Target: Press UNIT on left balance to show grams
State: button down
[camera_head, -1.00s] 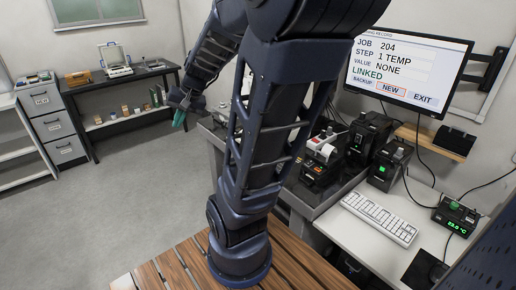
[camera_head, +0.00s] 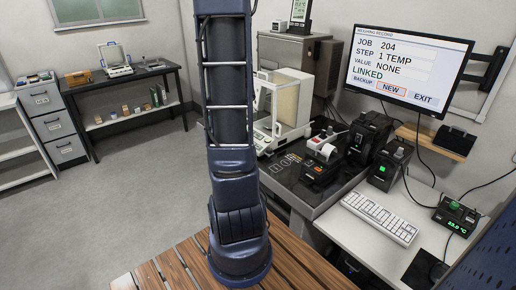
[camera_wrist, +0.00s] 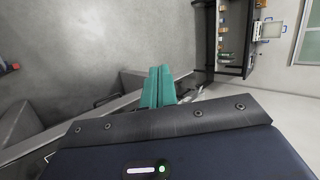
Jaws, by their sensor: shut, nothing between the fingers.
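A glass-walled balance (camera_head: 283,118) stands on the dark weighing table to the right of my arm. A smaller balance with an upright frame (camera_head: 117,71) stands on the black bench at the back left. It also shows at the top right of the wrist view (camera_wrist: 268,29). I cannot tell which of them is the left balance; no UNIT key or unit reading is legible. My gripper (camera_wrist: 160,76) has teal fingers, shut together and empty, in the wrist view, above the floor and apart from both balances. In the head view my arm hides it.
The monitor (camera_head: 408,70) reads JOB 204, STEP 1 TEMP, VALUE NONE, LINKED. A label printer (camera_head: 322,160), black devices, a keyboard (camera_head: 379,219) and a green readout (camera_head: 456,221) crowd the right side. A drawer cabinet (camera_head: 54,125) stands left. The grey floor between is clear.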

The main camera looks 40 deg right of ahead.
jog(key=s+d+f+m+h, duration=0.1)
jog(key=d+f+m+h, duration=0.1)
jog(key=d+f, duration=0.3)
jog(key=s+d+f+m+h, duration=0.2)
jog(key=d+f+m, duration=0.3)
jog(key=d, duration=0.8)
jog(key=shift+s+f+h, duration=0.2)
jog(key=shift+f+h, duration=0.2)
jog(key=shift+f, duration=0.25)
jog(key=shift+d+f, duration=0.55)
jog(key=shift+f, duration=0.85)
jog(key=shift+d+f, duration=0.5)
jog(key=shift+f, duration=0.85)
jog(key=shift+d+f, duration=0.55)
jog(key=shift+f, duration=0.85)
jog(key=shift+d+f, duration=0.25)
jog(key=shift+f, duration=0.45)
jog(key=shift+r, duration=0.15)
jog(key=shift+a+r, duration=0.3)
jog(key=shift+r, duration=0.3)
